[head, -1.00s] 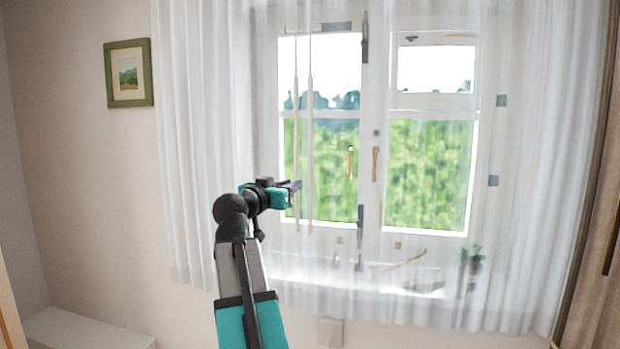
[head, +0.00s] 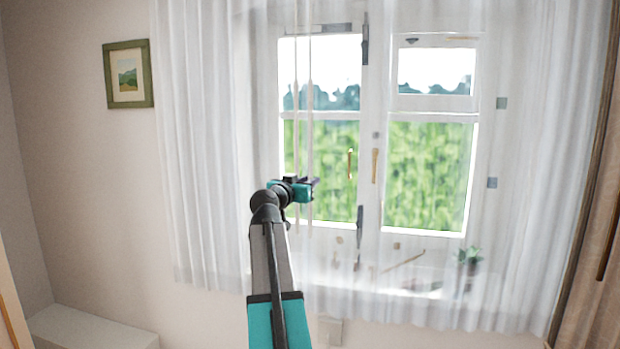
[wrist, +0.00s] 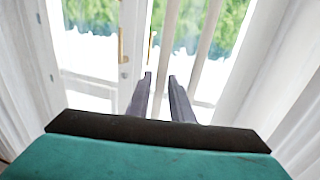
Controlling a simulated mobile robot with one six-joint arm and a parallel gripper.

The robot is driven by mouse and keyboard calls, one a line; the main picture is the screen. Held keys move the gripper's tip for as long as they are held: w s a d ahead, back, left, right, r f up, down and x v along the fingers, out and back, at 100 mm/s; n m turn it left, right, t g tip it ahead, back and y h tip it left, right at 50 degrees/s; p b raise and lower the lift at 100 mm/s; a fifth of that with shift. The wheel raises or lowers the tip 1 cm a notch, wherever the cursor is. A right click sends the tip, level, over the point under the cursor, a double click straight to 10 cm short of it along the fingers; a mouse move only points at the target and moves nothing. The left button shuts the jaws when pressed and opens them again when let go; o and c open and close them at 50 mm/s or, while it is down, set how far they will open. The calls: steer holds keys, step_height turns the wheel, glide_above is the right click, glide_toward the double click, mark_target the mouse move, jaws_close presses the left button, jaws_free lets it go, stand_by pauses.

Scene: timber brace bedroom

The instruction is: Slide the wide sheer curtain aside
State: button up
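The wide sheer curtain (head: 205,130) hangs translucent across the window, gathered in denser folds at its left side. Two thin pale vertical rods, a left one (head: 297,120) and a right one (head: 310,120), hang in front of the left pane. My gripper (head: 313,184) is beside their lower part. The wrist view is upside down. There my gripper (wrist: 160,76) is open, its two dark fingers apart. One rod (wrist: 168,40) appears between the fingertips; the other rod (wrist: 205,45) passes to the right of them. I cannot tell whether either touches a finger.
The window (head: 428,170) has gold handles and a sill with a small potted plant (head: 469,258). A brown drape (head: 597,240) hangs at the far right. A green-framed picture (head: 128,74) is on the left wall. A low white surface (head: 90,328) is at lower left.

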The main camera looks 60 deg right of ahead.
steer(key=shift+w+d, duration=0.1)
steer(key=shift+d, duration=0.6)
jaws_close()
